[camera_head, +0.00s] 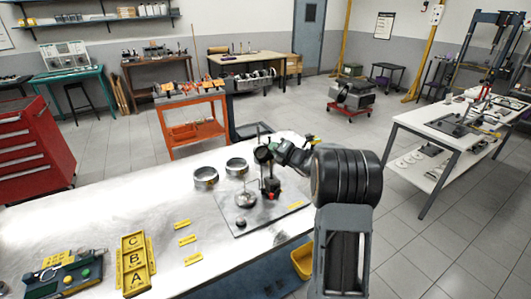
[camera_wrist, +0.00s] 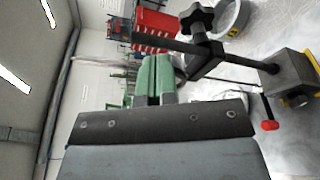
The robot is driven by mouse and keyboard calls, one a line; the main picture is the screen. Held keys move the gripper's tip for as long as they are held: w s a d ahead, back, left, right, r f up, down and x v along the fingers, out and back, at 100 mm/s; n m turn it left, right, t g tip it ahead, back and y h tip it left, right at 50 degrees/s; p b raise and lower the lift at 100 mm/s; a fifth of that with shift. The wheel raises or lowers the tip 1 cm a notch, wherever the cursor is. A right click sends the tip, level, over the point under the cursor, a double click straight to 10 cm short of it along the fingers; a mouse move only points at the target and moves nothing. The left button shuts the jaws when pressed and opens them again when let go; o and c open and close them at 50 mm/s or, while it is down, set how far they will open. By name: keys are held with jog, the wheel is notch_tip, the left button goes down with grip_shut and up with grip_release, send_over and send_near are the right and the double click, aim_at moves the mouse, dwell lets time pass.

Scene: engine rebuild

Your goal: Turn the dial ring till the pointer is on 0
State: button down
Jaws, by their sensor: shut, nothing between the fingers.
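The indicator stand (camera_head: 270,185) rises from a plate (camera_head: 262,221) on the bench. In the wrist view its dark rod and clamp knob (camera_wrist: 197,19) cross the upper part, and a dark base block (camera_wrist: 287,76) shows at the right with a red-tipped lever (camera_wrist: 269,126). My gripper (camera_head: 262,154) is at the upper part of the stand; its green fingers (camera_wrist: 154,76) are together with nothing between them. I cannot make out the dial ring, its pointer or the 0 mark in either view. Whether the fingers touch the stand is unclear.
Two metal rings (camera_head: 205,178) (camera_head: 237,166) stand left of the stand. A round metal part (camera_head: 243,199) sits on the plate. The bench middle is mostly clear.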

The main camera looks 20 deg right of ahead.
dwell(0.7)
jog(key=shift+a+f+v, duration=0.1)
jog(key=shift+a+v, duration=0.1)
jog(key=shift+v, duration=1.3)
jog(key=shift+a+f+v, duration=0.1)
jog(key=shift+a+v, duration=0.1)
jog(key=shift+v, duration=1.25)
jog(key=shift+s, duration=0.15)
